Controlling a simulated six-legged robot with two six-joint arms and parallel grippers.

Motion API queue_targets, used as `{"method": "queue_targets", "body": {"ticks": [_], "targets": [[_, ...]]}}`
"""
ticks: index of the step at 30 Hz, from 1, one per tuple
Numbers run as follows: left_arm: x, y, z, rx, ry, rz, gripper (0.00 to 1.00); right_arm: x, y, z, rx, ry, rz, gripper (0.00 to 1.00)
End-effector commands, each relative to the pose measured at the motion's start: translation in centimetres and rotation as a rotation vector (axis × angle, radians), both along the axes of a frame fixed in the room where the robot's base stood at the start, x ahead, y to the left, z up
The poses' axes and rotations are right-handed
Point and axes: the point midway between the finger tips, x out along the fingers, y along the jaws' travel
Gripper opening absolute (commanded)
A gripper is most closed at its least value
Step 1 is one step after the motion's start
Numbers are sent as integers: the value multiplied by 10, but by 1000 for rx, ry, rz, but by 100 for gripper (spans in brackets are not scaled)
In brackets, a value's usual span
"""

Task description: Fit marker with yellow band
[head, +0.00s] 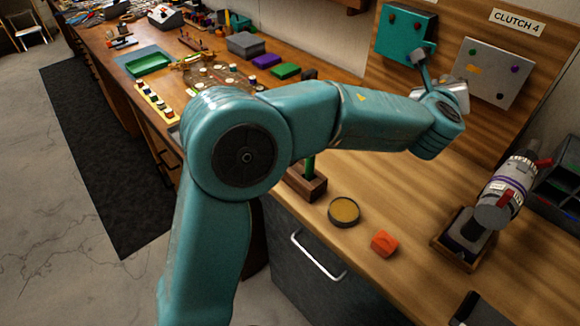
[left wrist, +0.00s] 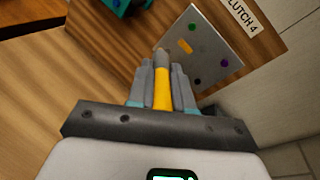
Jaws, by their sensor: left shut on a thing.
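My left gripper (head: 424,60) is held up in front of the wooden backboard, near the grey panel; my wrist partly hides it in the head view. In the left wrist view my left gripper (left wrist: 161,72) is shut on a slim yellow piece (left wrist: 162,92) with a grey-brown tip, which points toward the boards. I cannot tell if this piece is the marker with the yellow band. The grey panel (head: 500,68) bears an orange-yellow patch and several coloured dots; it also shows in the left wrist view (left wrist: 212,45). My right gripper is not in view.
A silver cylindrical unit (head: 508,188) with a purple band sits in a wooden stand. A round tin (head: 344,212) and an orange block (head: 384,243) lie on the bench (head: 385,180).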

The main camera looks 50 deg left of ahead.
Motion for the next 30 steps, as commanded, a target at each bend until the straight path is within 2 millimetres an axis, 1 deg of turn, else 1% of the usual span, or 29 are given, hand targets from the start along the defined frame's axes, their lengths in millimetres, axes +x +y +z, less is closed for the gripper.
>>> {"method": "queue_targets", "body": {"ticks": [19, 30], "targets": [[0, 0, 1, -3, 8, 0, 0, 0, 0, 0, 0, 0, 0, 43], [-1, 3, 1, -38, 128, -6, 0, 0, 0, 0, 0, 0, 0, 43]]}}
